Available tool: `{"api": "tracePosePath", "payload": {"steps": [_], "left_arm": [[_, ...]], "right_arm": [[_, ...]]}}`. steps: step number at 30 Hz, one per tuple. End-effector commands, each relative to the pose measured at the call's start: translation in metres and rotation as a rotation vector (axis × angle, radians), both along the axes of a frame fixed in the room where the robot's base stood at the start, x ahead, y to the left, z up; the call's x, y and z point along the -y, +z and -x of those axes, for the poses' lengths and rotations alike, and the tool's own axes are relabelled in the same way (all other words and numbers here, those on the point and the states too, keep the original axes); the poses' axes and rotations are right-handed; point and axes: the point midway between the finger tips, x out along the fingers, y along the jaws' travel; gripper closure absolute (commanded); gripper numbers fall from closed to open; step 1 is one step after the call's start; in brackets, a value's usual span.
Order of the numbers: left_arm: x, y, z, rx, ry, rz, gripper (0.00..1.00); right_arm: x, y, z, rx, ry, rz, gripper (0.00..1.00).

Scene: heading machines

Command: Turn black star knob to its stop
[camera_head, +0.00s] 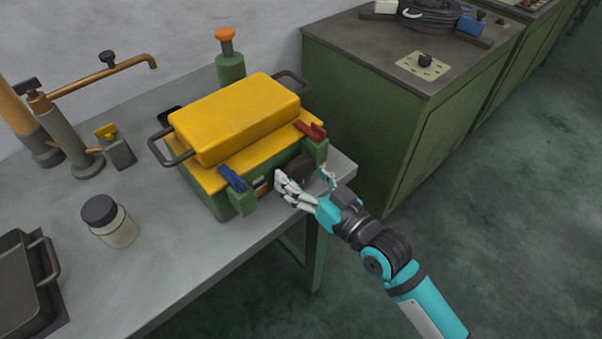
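A dark, round knob-like part (301,169) sits on the front of a green box-shaped machine (216,203) with a yellow top. It looks like the black star knob, but its lobes are hard to make out. My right gripper (304,181) is at this part, with light grey fingers on its left and right sides. The fingers are spread about its width; contact is unclear, and they partly hide it. A small black knob (397,60) also stands on a cream plate on the green cabinet, far from the gripper. My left gripper is out of view.
The machine stands near the right end of a grey bench (175,268). Its blue lever (232,179) and red lever (311,130) flank the front. A jar (110,222) and a dark tray (22,290) are at left. The green cabinet (350,110) is behind right.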

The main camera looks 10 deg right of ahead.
Motion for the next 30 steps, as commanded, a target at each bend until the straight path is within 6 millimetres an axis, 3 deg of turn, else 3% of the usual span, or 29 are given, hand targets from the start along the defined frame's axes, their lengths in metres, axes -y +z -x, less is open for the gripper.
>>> {"api": "tracePosePath", "payload": {"steps": [1,6,17,30], "left_arm": [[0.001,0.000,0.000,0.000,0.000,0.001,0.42],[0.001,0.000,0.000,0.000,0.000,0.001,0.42],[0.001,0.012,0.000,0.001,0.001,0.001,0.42],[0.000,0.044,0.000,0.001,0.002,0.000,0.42]], "right_arm": [[0.000,0.000,0.000,0.000,0.000,0.000,0.43],[0.000,0.000,0.000,0.000,0.000,0.000,0.65],[0.000,0.002,0.000,-0.046,0.000,-0.058,0.65],[-0.001,0.003,0.001,-0.231,0.000,-0.312,0.65]]}}
